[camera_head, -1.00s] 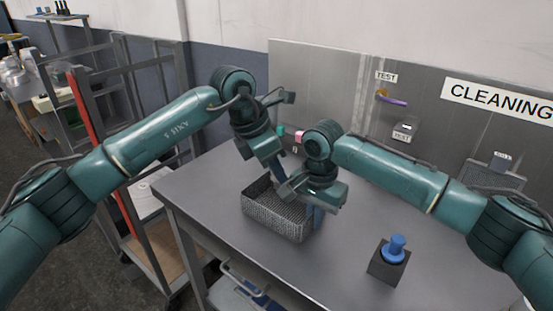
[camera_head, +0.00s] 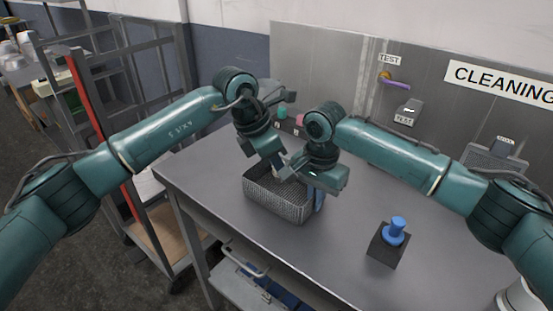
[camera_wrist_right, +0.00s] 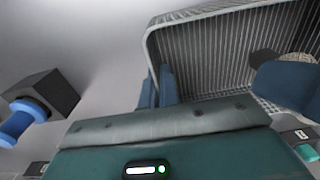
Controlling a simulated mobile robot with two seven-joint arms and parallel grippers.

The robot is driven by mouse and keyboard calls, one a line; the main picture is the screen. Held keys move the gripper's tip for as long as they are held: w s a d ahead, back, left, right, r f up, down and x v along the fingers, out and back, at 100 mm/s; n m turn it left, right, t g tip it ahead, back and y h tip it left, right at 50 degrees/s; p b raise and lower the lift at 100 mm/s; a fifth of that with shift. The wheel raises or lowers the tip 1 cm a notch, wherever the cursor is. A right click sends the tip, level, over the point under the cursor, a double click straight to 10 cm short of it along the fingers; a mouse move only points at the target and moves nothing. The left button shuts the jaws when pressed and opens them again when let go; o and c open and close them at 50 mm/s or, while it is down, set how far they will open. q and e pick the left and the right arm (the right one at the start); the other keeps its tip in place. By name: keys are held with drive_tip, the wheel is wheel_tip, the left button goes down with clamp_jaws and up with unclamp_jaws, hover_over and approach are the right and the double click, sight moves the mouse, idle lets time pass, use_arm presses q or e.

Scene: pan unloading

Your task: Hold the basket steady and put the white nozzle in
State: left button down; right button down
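The grey wire-mesh basket (camera_head: 262,203) stands on the table, and it also fills the upper right of the right wrist view (camera_wrist_right: 215,50). My right gripper (camera_head: 319,198) is at the basket's right end. Its two blue fingers (camera_wrist_right: 158,88) are close together on the basket's wall, near a corner. My left gripper (camera_head: 277,170) points down over the basket's inside. One blue finger of it shows at the right of the right wrist view (camera_wrist_right: 288,86). A small pale piece, seemingly the white nozzle (camera_wrist_right: 299,57), shows right beside that finger, mostly hidden.
A blue part on a dark block (camera_head: 388,246) stands at the table's right front. Small green and pink items (camera_head: 282,113) lie behind my grippers near the back panel. A cart (camera_head: 150,200) stands left of the table. The table between basket and block is clear.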

use_arm(q)
drive_tip(key=shift+f, duration=1.15)
drive_tip(key=c, duration=1.2)
unclamp_jaws()
drive_tip(key=shift+o, duration=0.2)
drive_tip(key=shift+a+r, duration=0.1)
drive_tip(key=v, duration=1.1)
drive_tip(key=shift+r, duration=0.4)
drive_tip(key=shift+s+a, duration=0.1)
use_arm(e)
drive_tip(key=c, duration=1.6)
unclamp_jaws()
drive_tip(key=shift+r, duration=0.15)
